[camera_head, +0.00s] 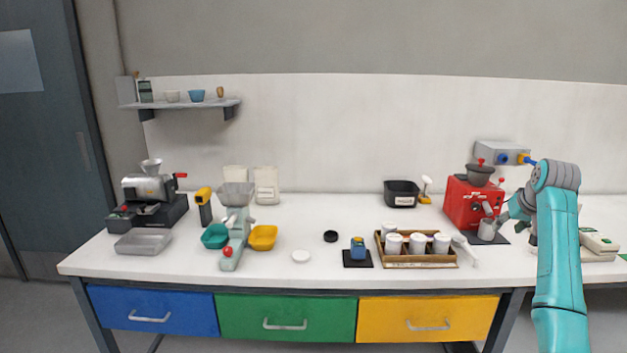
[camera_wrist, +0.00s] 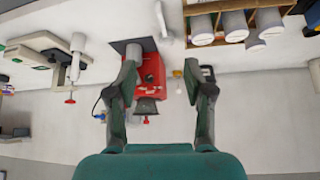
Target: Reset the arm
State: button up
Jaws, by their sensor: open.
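My teal arm (camera_head: 560,250) rises at the right of the head view and bends over the bench. My gripper (camera_head: 507,212) is small there and partly hidden by the arm, just right of the red machine (camera_head: 468,204). In the wrist view my gripper (camera_wrist: 168,72) has its two dark fingers spread well apart, with nothing held between them. The wrist picture appears upside down; the red machine (camera_wrist: 152,78) shows beyond and between the fingers.
A metal cup (camera_head: 487,229) stands before the red machine. A wooden tray (camera_head: 417,264) of white-lidded containers is left of it. A pale device (camera_head: 598,242) sits right of my arm. The white bench (camera_head: 320,275) has free room along its front middle.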

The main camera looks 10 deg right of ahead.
jog(key=s+a+f+t, duration=0.1)
jog(key=a+f, duration=0.6)
jog(key=f, duration=0.6)
jog(key=s+a+f+t, duration=0.1)
jog(key=a+f, duration=0.5)
jog(key=f, duration=0.7)
jog(key=s+a+f+n+t, duration=0.1)
jog(key=s+a+f+t, duration=0.1)
jog(key=s+a+f, duration=1.4)
jog(key=s+a+n+t, duration=0.1)
jog(key=s+a, duration=0.4)
jog(key=s, duration=0.3)
jog(key=s+a+r, duration=0.1)
jog(key=s+a, duration=0.3)
jog(key=s, duration=0.3)
jog(key=s+a+n+t, duration=0.1)
jog(key=s+a, duration=0.4)
jog(key=s, duration=0.3)
jog(key=s+a+r+n+t+y, duration=0.1)
jog(key=s+a+r, duration=0.3)
jog(key=s+r, duration=1.2)
jog(key=shift+s+r+t+y, duration=0.4)
jog(key=shift+s+t+y, duration=0.35)
jog(key=shift+s, duration=0.2)
